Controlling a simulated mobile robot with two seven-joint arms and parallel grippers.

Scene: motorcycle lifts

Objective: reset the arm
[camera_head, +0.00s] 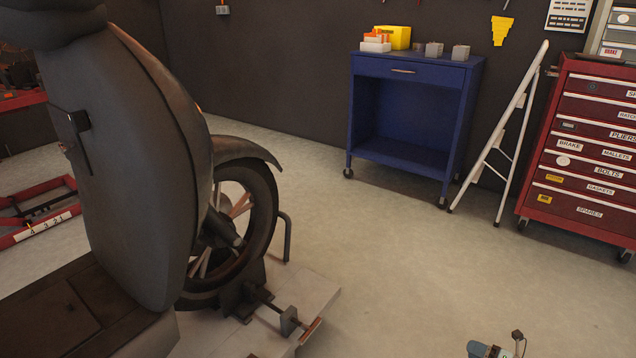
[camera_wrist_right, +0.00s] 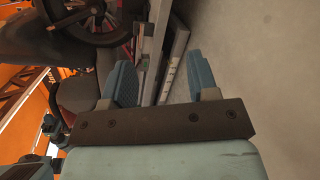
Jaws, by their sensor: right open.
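My right gripper (camera_head: 492,349) shows only in part at the bottom edge of the head view, low over the open floor. In the right wrist view my right gripper (camera_wrist_right: 162,82) is open, with its two blue fingers wide apart. Nothing is between the fingers; behind them lie the edge of a lift and bare floor. My left gripper does not show in the head view.
A dark motorcycle (camera_head: 140,170) stands on a lift (camera_head: 310,292) at left. A blue cart (camera_head: 410,115), a white stepladder (camera_head: 505,130) and a red tool chest (camera_head: 585,150) stand along the back wall. The floor between is clear.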

